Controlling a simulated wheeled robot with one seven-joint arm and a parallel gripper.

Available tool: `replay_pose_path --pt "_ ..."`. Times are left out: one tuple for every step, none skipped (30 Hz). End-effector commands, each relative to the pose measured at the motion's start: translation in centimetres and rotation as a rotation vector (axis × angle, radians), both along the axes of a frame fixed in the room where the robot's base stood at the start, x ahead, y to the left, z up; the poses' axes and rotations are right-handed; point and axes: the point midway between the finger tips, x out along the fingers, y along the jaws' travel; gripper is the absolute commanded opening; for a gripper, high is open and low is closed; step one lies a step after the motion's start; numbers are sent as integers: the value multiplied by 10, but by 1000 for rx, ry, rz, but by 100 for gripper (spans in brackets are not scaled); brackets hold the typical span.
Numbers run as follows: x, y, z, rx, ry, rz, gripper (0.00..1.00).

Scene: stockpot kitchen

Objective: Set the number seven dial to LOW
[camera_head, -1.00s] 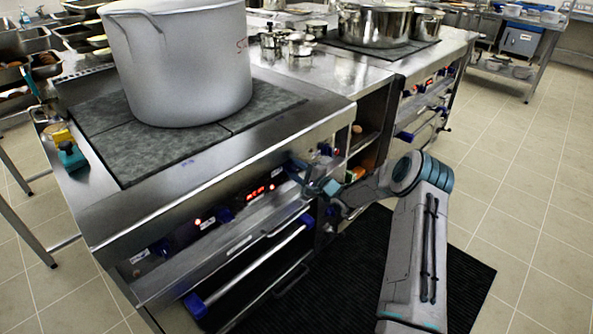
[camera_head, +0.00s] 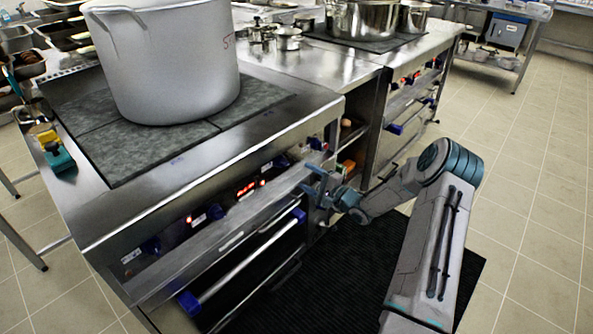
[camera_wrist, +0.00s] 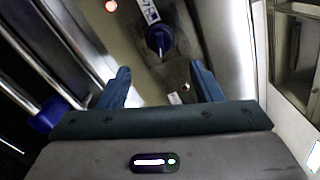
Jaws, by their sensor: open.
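A blue dial (camera_wrist: 160,38) shows in the wrist view beside a small white label that seems to bear a 7. In the head view a blue dial (camera_head: 317,143) sits at the right end of the stove's front panel, near my gripper. My gripper (camera_head: 314,180) is just in front of and below that end of the panel. In the wrist view its two blue fingers (camera_wrist: 159,72) are spread and empty, with the dial beyond their tips and apart from them. The dial's setting is too small to read.
A large grey stockpot (camera_head: 170,65) stands on the stove top. An oven handle bar (camera_head: 250,262) with blue ends runs along the front, below the panel. A black mat (camera_head: 280,305) covers the floor. Open tiled floor lies to the right.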

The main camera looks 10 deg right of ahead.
Motion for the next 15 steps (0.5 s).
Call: replay_pose_path --pt "-8 -6 0 1 2 -3 59" --pt "-11 -9 0 0 1 -3 59" --pt "-15 -12 0 0 2 -2 59" --pt "-18 -14 0 0 2 -2 59" --pt "-21 -16 0 1 1 -1 59" --pt "-23 -17 0 0 0 -1 59" --pt "-25 -18 0 0 0 -1 59" --pt "-26 -19 0 0 0 -1 59" --pt "-27 -20 0 0 0 -1 59" --pt "-27 -20 0 1 1 -1 59" --pt "-28 -20 0 1 1 -1 59" --pt "-28 -20 0 1 1 0 59" --pt "-28 -20 0 1 1 0 59" --pt "-28 -20 0 0 0 0 59" --pt "-28 -20 0 0 0 0 59"
